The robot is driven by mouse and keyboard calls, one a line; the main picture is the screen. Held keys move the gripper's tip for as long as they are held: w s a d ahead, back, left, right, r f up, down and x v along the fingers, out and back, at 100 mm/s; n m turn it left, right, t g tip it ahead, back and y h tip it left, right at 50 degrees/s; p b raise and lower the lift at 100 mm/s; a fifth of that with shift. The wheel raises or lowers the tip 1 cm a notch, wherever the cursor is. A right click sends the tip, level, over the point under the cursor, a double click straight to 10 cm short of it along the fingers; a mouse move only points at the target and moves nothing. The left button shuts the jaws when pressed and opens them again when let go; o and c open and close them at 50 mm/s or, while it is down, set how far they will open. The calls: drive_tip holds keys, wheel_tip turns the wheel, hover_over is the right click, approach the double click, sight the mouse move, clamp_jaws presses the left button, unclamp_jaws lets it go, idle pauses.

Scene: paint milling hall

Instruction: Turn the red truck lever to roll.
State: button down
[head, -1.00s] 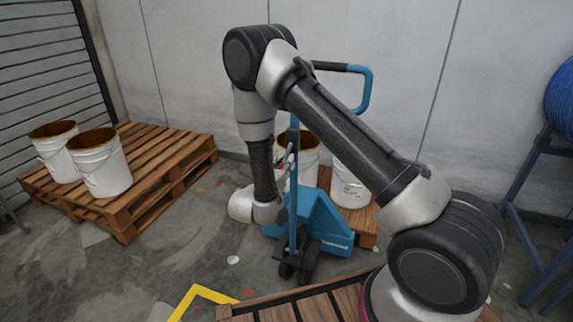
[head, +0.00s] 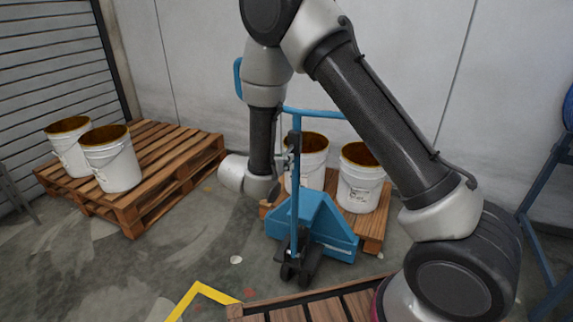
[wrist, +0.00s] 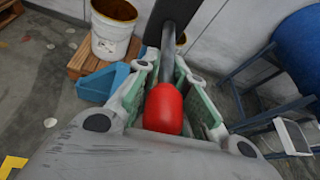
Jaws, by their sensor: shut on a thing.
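The blue pallet truck (head: 312,222) stands in the middle of the head view, its upright column rising in front of two white buckets. Its blue handle bar (head: 318,113) is partly hidden behind my arm. The red lever knob (wrist: 164,109) shows large in the wrist view, on or beside a dark bar. My gripper (wrist: 170,84) has its two fingers on either side of the red knob and is shut on it. In the head view my gripper (head: 283,160) is at the truck's column, and the red knob cannot be made out there.
Two white buckets (head: 360,180) stand on a wooden pallet behind the truck. Another wooden pallet (head: 130,205) with two buckets is at the left. A blue stand (head: 545,190) is at the right. Bare floor lies between the left pallet and the truck.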

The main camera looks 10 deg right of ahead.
drive_tip(key=shift+a+r, duration=0.1)
drive_tip(key=shift+r, duration=0.25)
drive_tip(key=c, duration=1.5)
unclamp_jaws()
drive_tip(key=shift+s, duration=0.1)
drive_tip(key=v, duration=1.2)
drive_tip(key=shift+f, duration=0.1)
